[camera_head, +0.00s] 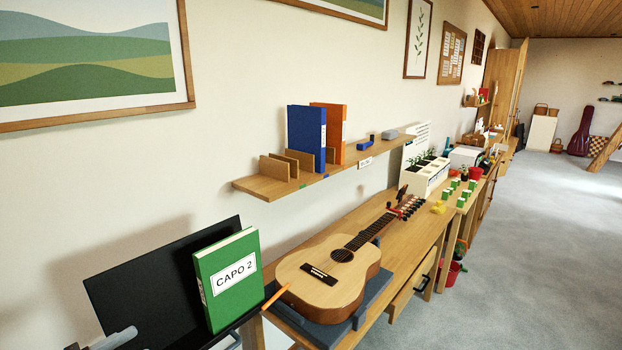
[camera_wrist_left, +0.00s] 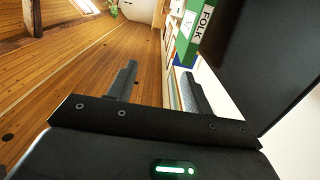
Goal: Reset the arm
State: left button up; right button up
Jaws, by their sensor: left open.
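My left gripper (camera_wrist_left: 157,88) shows in the left wrist view, with its two dark fingers apart and nothing between them. It is close to a black panel (camera_wrist_left: 275,60) on the right of that view. A green book labelled FOLK (camera_wrist_left: 196,30) is beyond the fingers, with other books partly hidden below it. In the head view only a grey piece, likely part of my left arm, shows at the lower left corner. My right gripper is in neither view.
In the head view a green CAPO 2 book (camera_head: 228,278) stands upright in front of a black panel (camera_head: 150,275). A guitar (camera_head: 325,275) lies on the wooden bench. A wall shelf (camera_head: 262,186) holds a blue binder (camera_head: 306,135) and an orange one. Grey floor (camera_head: 530,260) at right is clear.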

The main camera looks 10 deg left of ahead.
pick_arm(q)
jog(key=s+a+f+n+g+y, duration=0.1)
jog(key=s+f+n+g+y, duration=0.15)
jog(key=f+n+y, duration=0.7)
jog(key=s+d+f+m+g, duration=0.2)
jog(key=s+d+f+g, duration=0.2)
jog(key=s+d+f, duration=0.4)
jog(key=s+d+f+m+g, duration=0.3)
jog(key=s+d+f+g, duration=0.15)
jog(key=f, duration=0.55)
notch_tip(320, 180, down, 25)
jog(key=s+g, duration=0.2)
jog(key=s+a+f, duration=0.2)
jog(key=s+f, duration=0.6)
jog(key=s+a+f+g, duration=0.1)
jog(key=s+a+f, duration=0.1)
jog(key=s+f, duration=0.6)
jog(key=shift+s+f, duration=0.3)
jog(key=shift+s, duration=0.05)
